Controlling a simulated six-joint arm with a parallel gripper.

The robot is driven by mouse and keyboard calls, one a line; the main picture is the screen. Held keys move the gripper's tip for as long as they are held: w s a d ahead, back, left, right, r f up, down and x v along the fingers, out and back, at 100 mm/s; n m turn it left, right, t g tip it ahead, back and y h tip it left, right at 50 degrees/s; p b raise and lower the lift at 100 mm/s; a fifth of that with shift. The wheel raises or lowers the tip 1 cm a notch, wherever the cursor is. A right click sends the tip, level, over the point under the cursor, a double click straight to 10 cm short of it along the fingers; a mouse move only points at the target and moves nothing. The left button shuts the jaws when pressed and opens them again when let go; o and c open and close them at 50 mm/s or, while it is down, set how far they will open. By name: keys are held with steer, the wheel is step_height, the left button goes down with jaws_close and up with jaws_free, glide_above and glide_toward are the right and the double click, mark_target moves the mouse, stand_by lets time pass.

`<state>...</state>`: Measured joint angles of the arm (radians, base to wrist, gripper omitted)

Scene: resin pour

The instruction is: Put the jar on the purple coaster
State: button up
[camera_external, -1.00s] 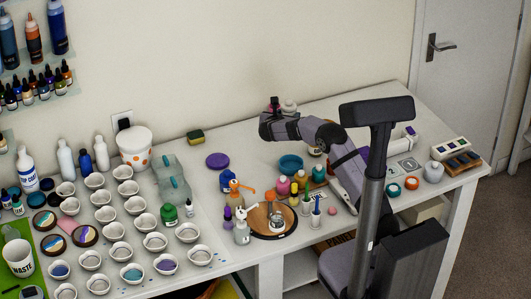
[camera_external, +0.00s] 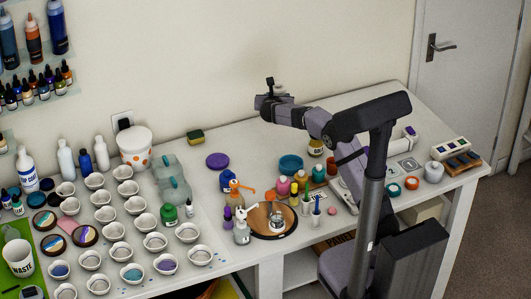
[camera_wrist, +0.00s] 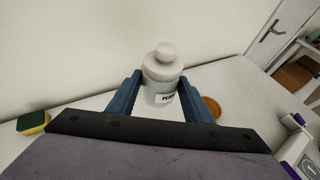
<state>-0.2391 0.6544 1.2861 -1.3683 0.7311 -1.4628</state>
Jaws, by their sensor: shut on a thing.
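The white lidded jar (camera_wrist: 163,72), with a round knob and a partly hidden dark-lettered label, stands upright between the two blue fingers in the wrist view. My gripper (camera_wrist: 160,84) is shut on it. In the external view my gripper (camera_external: 270,96) is raised above the back of the table, near the wall, and mostly hides the jar. The purple coaster (camera_external: 217,160) lies flat and bare on the table, lower and to the left of my gripper. The purple coaster is not seen in the wrist view.
A yellow-green sponge (camera_external: 195,137) lies behind the purple coaster. A white bucket (camera_external: 135,147) and teal-lidded clear containers (camera_external: 172,180) stand left of it. A teal dish (camera_external: 290,164) and several bottles are to the right. An orange-brown disc (camera_wrist: 211,106) shows beside the jar.

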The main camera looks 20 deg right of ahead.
steer(key=w+a+n+t+y, duration=0.2)
steer(key=a+n+y, duration=0.55)
steer(key=a, duration=0.45)
steer(key=n+g+y, duration=0.2)
steer(key=n+y, duration=0.4)
steer(key=y, duration=0.1)
glide_above(222, 161)
step_height(222, 161, down, 3)
steer(key=shift+m, duration=0.25)
steer(key=shift+s+f, duration=0.1)
steer(key=shift+f, duration=5.65)
steer(key=shift+f+b, duration=0.2)
steer(key=shift+b, duration=0.15)
steer(key=o, duration=1.3)
steer(key=shift+r, duration=0.1)
